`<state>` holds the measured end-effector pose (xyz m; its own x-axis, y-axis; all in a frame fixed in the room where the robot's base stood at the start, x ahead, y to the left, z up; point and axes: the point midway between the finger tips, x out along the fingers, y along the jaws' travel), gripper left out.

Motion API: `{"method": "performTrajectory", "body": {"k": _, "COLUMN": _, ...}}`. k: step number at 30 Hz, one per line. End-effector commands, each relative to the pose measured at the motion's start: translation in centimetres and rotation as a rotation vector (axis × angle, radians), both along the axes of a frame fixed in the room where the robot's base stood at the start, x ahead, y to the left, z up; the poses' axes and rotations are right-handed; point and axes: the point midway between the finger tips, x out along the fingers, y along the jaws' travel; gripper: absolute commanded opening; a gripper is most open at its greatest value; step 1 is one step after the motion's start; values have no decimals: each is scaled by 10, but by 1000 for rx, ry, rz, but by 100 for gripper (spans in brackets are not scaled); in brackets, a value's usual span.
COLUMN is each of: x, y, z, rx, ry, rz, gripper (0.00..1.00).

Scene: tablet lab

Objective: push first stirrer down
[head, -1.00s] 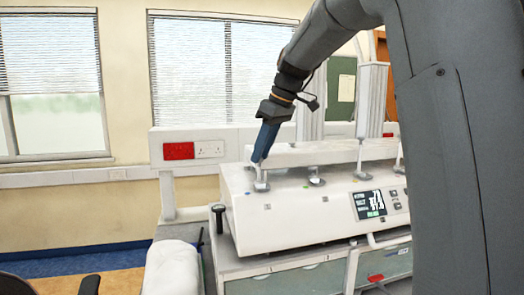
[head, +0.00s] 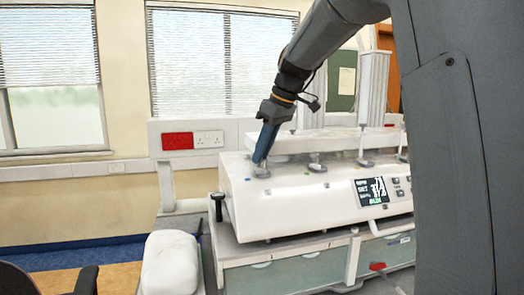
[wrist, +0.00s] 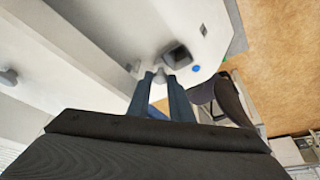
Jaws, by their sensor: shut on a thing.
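The white machine (head: 300,205) has a row of stirrers along its top. The first stirrer (head: 261,172) is at the left end, and only its low base part shows below my fingers. My gripper (head: 262,160) comes down from above with blue fingers, tilted, and is shut on the top of this stirrer. In the wrist view my two fingertips (wrist: 160,76) close around its pale tip (wrist: 160,76), above a dark square opening (wrist: 177,57) in the white top. The fingers hide most of the stirrer.
A second stirrer (head: 317,165) and a third (head: 363,150) stand further right. The machine's front has a lit display (head: 372,191). A blue dot (wrist: 196,68) marks the top near the edge. A white bag-like thing (head: 170,262) is at the lower left.

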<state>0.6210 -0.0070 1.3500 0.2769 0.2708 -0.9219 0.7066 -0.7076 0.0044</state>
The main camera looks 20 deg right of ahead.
Motion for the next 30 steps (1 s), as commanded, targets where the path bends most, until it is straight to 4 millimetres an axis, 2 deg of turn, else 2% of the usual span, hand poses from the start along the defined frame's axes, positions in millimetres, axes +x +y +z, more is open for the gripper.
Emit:
{"method": "performTrajectory", "body": {"k": 3, "x": -2, "y": 0, "z": -6, "rx": 0, "ry": 13, "rz": 2, "gripper": 0}}
{"method": "performTrajectory", "body": {"k": 4, "x": -2, "y": 0, "z": -6, "rx": 0, "ry": 13, "rz": 2, "gripper": 22}}
{"method": "performTrajectory", "body": {"k": 5, "x": -2, "y": 0, "z": -6, "rx": 0, "ry": 13, "rz": 2, "gripper": 27}}
{"method": "performTrajectory", "body": {"k": 17, "x": -2, "y": -2, "z": 3, "rx": -1, "ry": 5, "rz": 0, "gripper": 27}}
{"method": "performTrajectory", "body": {"k": 30, "x": -20, "y": -19, "z": 61, "rx": 0, "ry": 7, "rz": 1, "gripper": 27}}
